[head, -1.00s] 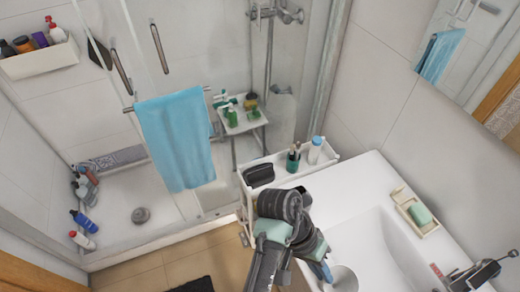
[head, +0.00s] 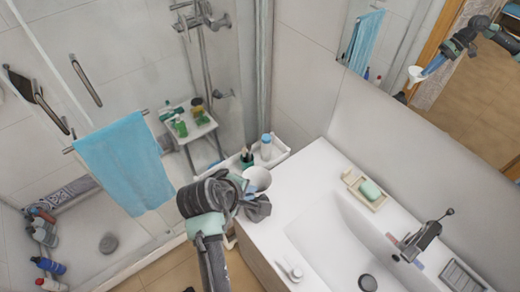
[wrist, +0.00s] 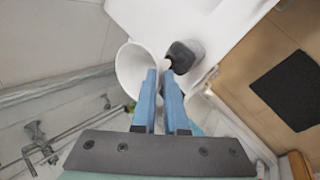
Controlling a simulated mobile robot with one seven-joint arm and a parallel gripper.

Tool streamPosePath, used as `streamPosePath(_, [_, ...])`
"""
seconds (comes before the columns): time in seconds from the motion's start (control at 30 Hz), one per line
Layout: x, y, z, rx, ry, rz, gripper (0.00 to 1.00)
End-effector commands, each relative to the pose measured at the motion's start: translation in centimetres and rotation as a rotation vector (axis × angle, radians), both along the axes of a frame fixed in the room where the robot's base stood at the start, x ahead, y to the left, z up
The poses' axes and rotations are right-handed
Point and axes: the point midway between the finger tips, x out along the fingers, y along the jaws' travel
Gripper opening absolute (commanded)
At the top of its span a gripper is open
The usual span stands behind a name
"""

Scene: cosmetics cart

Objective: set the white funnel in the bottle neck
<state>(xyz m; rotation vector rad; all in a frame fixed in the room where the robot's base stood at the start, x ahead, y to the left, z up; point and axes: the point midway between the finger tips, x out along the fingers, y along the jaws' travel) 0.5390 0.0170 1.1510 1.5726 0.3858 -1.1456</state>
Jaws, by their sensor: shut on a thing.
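The white funnel (head: 257,179) is held by my gripper near the far left part of the washbasin counter. In the wrist view the funnel (wrist: 130,70) lies against the blue fingers of my gripper (wrist: 160,78), its wide mouth to the left. The fingers are shut on it; the grip point is partly hidden. A small white item with a round top (head: 290,270), possibly the bottle, stands on the counter's front edge, apart from the funnel. I cannot make out its neck. The mirror also reflects the gripper and funnel.
A soap dish (head: 366,191) and faucet (head: 420,240) are on the counter (head: 300,190). A dark item (wrist: 184,57) shows beyond the fingertips.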

Motion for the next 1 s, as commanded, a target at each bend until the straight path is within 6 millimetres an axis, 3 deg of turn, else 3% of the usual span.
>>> streamPosePath(0.03, [0.4,0.0,1.2,-0.002,-0.001,0.033,0.0])
streamPosePath(0.17, [0.9,0.2,1.6,-0.007,0.0,0.085,0.0])
streamPosePath(0.73, [0.9,0.2,-2.2,-0.008,0.0,0.091,0.0])
streamPosePath(1.0, [0.9,0.2,-2.7,-0.008,0.0,0.089,0.0])
